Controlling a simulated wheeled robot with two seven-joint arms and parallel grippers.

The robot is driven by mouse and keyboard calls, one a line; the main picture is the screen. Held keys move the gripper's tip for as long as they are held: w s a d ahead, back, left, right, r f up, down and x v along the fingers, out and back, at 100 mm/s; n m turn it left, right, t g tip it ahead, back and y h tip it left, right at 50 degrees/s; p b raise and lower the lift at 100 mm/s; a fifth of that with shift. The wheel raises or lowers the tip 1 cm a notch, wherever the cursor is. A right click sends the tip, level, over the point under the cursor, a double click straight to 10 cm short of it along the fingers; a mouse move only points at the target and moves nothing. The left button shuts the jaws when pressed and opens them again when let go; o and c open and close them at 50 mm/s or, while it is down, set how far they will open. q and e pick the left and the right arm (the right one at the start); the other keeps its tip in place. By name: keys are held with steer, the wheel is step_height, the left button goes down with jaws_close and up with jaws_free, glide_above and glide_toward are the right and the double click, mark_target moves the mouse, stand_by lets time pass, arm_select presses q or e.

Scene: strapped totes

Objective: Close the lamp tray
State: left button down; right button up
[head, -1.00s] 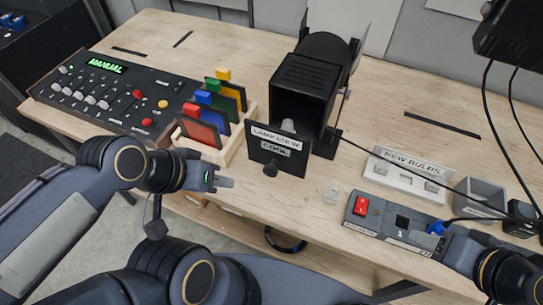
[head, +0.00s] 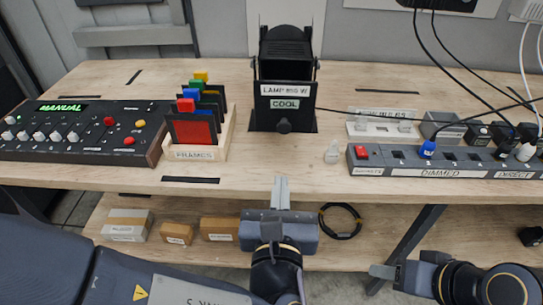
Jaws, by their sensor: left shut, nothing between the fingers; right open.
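The lamp (head: 287,55) is a black housing standing at the back middle of the bench. Its tray front (head: 284,106) is a black panel labelled "LAMP 650 W" and "COOL", with a round black knob (head: 284,126) low on it. The panel stands upright before the housing; from this angle I cannot tell whether a gap lies behind it, and no bulb shows. My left gripper (head: 281,189) is shut and empty at the bench's front edge, below the knob in the picture and apart from it. My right gripper (head: 384,273) is open at lower right, away from the lamp.
A frame rack (head: 195,154) and a control desk (head: 80,138) stand left. A small pale switch (head: 332,152), a bulb holder (head: 383,128) and a power strip (head: 450,160) with cables stand right. Boxes (head: 128,224) and a cable coil (head: 341,220) lie on the lower shelf. Bench before the knob is clear.

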mark_target(283, 129)
arm_select(q)
steer(key=w+p, duration=0.1)
steer(key=w, duration=1.3)
steer(key=shift+d+f+p, duration=0.1)
steer(key=shift+f+p, duration=0.05)
steer(key=shift+p, duration=0.25)
arm_select(e)
steer(key=shift+w+r, duration=0.1)
steer(key=shift+r, duration=0.8)
